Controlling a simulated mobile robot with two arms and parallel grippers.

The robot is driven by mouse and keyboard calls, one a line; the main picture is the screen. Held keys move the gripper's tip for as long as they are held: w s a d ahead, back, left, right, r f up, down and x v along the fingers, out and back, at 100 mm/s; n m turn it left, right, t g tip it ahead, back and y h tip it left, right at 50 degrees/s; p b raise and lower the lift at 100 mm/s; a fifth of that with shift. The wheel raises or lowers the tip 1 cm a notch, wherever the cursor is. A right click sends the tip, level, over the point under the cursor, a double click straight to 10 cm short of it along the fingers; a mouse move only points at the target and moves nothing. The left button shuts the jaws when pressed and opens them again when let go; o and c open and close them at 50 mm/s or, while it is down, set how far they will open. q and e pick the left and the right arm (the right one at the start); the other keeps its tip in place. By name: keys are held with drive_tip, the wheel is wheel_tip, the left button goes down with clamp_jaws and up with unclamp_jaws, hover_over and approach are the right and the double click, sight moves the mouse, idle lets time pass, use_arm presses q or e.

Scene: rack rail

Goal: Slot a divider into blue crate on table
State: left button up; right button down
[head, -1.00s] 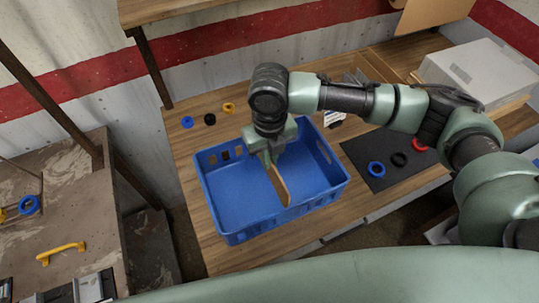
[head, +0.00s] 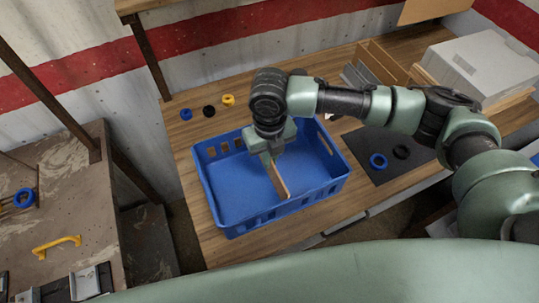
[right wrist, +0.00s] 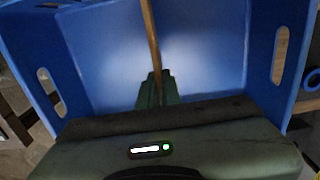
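The blue crate (head: 232,232) stands on the wooden table, open side up. My right gripper (head: 269,157) reaches down into it from above. It is shut on a thin wooden divider (head: 279,181), which stands on edge near the crate's middle and runs towards the near wall. In the right wrist view the divider (right wrist: 151,38) runs up from between the fingers (right wrist: 157,88), with blue crate walls on both sides. Whether its lower edge sits in a slot cannot be seen. My left gripper is out of view.
Several rings, including a yellow one (head: 228,100), lie behind the crate. A side table with a yellow handle (head: 57,244) is at left.

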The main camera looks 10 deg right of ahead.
drive_tip(key=shift+f+b, duration=0.3)
drive_tip(key=shift+f, duration=0.5)
drive_tip(key=c, duration=1.5)
unclamp_jaws()
drive_tip(key=shift+c, duration=0.2)
drive_tip(key=shift+r, duration=0.1)
